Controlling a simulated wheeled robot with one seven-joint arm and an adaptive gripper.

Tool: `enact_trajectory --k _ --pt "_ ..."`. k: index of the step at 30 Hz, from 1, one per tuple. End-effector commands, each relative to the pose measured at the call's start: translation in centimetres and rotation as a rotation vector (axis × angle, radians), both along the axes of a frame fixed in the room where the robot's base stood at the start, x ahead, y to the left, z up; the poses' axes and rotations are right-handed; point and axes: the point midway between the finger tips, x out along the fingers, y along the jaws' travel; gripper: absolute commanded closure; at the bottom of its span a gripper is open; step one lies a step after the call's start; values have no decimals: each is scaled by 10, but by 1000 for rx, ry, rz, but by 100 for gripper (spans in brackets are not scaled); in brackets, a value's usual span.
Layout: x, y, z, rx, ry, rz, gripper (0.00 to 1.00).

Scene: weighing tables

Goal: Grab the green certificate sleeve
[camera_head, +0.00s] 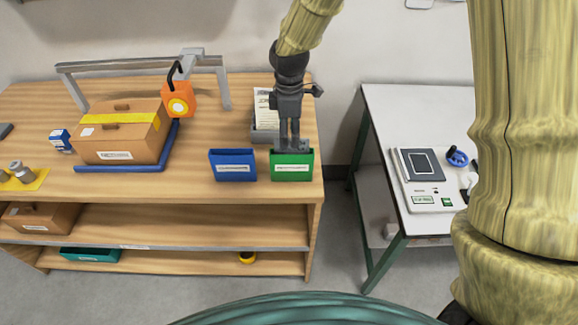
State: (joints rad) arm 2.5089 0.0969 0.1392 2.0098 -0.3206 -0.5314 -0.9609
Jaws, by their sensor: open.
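The green certificate sleeve (292,167) stands upright near the front right corner of the wooden table, with a white label on its face. My gripper (290,145) points down right at the sleeve's top edge, with its fingertips overlapping that edge in the picture. The jaws are open. I cannot tell whether the fingers touch the sleeve or stand just behind or above it.
A blue sleeve (233,168) stands close to the left. A grey tray with papers (263,118) is behind my gripper. A cardboard box (122,145) and an orange hanging scale (180,100) are further left. A white table with a balance (425,190) stands right, across a gap.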

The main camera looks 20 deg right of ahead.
Motion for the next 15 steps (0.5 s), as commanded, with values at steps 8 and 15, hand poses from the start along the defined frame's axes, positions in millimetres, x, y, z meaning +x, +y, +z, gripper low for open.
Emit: enact_trajectory --k 8,15 --pt "-1 -5 -31 0 3 -8 48" --pt "0 -3 -40 0 2 -6 48"
